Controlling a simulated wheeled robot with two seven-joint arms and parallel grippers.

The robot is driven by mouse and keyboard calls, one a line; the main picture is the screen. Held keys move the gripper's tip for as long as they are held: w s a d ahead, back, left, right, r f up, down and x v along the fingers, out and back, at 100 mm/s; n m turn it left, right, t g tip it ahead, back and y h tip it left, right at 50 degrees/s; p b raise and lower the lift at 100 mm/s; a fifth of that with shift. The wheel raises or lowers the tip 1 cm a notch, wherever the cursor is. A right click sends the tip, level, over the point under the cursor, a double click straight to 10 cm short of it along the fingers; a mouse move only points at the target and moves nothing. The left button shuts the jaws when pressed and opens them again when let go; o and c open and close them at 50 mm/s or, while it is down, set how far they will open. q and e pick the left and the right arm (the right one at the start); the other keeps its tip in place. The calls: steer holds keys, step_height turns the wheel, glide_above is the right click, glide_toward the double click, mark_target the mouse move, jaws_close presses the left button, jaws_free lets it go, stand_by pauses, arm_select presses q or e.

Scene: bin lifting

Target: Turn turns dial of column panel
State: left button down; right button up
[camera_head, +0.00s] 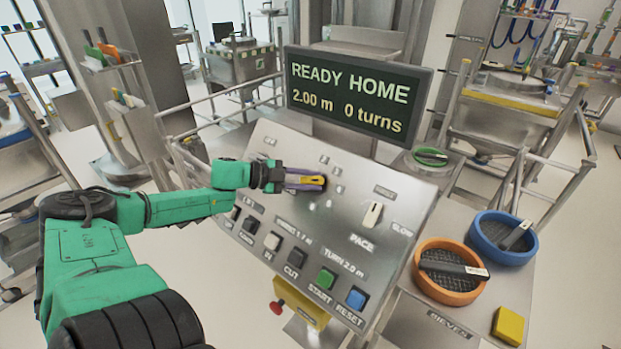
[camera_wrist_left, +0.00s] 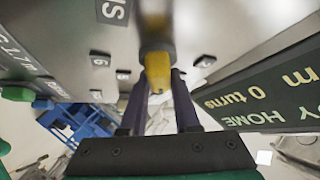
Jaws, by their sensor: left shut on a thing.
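The column panel (camera_head: 410,200) is a sloped metal face with labels, buttons and dials. The turns dial, with a yellow grip (camera_head: 316,181), sits on its upper middle with small number tags around it. My left gripper (camera_head: 304,180) reaches in from the left and is shut on this dial, one finger on each side of the grip. In the left wrist view the yellow grip (camera_wrist_left: 158,74) shows between the two dark fingers (camera_wrist_left: 158,92). Part of the dial is hidden by the fingers. The display (camera_head: 350,97) reads READY HOME, 2.00 m, 0 turns. My right gripper is not in view.
A pale PACE knob (camera_head: 373,214) is right of the dial. Below are black and white buttons, a green START button (camera_head: 325,278) and a blue RESET button (camera_head: 356,298). A red knob (camera_head: 276,307) is under the panel. Orange (camera_head: 420,285) and blue (camera_head: 532,250) sieves stand right.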

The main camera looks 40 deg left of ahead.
arm_select(q)
steer(key=shift+s+f+m+g+b, duration=0.1)
steer(key=shift+f+m+g+b, duration=0.1)
steer(key=shift+m+g+b, duration=0.9)
steer(key=shift+m+p, duration=0.4)
steer(key=shift+p, duration=0.05)
steer(key=c, duration=0.6)
jaws_free()
steer(key=shift+d, duration=0.1)
steer(key=shift+c, duration=0.2)
